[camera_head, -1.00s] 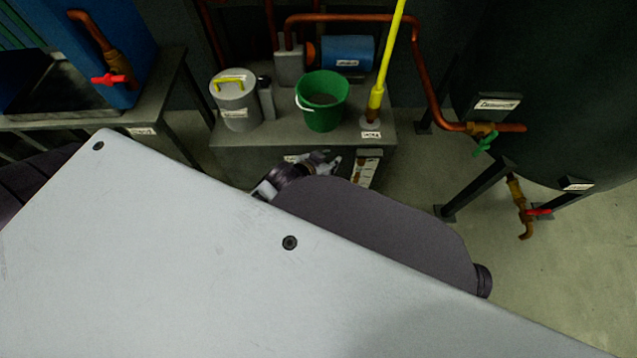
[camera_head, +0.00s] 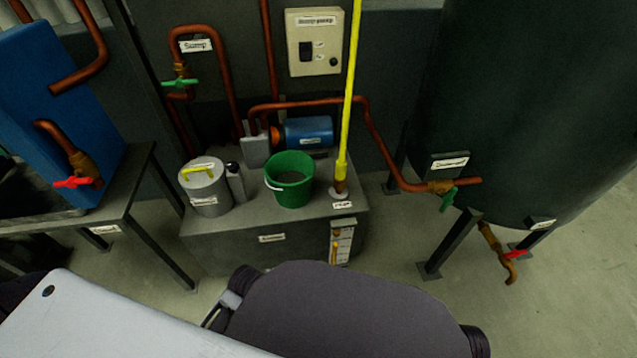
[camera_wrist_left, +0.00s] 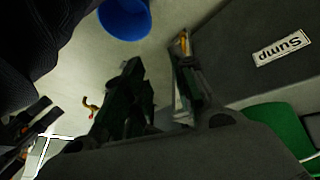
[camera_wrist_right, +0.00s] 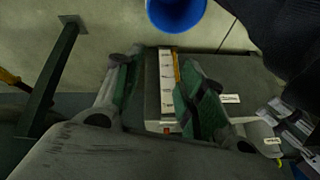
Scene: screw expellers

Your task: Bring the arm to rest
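My left gripper (camera_wrist_left: 158,58) shows in the left wrist view with its fingers apart and nothing visible between them. The dark sump tank (camera_wrist_left: 240,65) is close to its right. My right gripper (camera_wrist_right: 158,62) shows in the right wrist view with its fingers spread. A white gauge panel (camera_wrist_right: 166,85) on the sump tank appears between them, seemingly behind and not held. In the head view, a dark link of my arm covers the lower middle and neither gripper can be made out.
The sump tank (camera_head: 225,240) carries a grey canister (camera_head: 205,188), a green bucket (camera_head: 289,182) and a yellow pole (camera_head: 347,110). A large dark tank (camera_head: 530,90) stands right, a blue machine (camera_head: 45,110) left. A blue bucket (camera_wrist_left: 125,18) is near. Floor at right is open.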

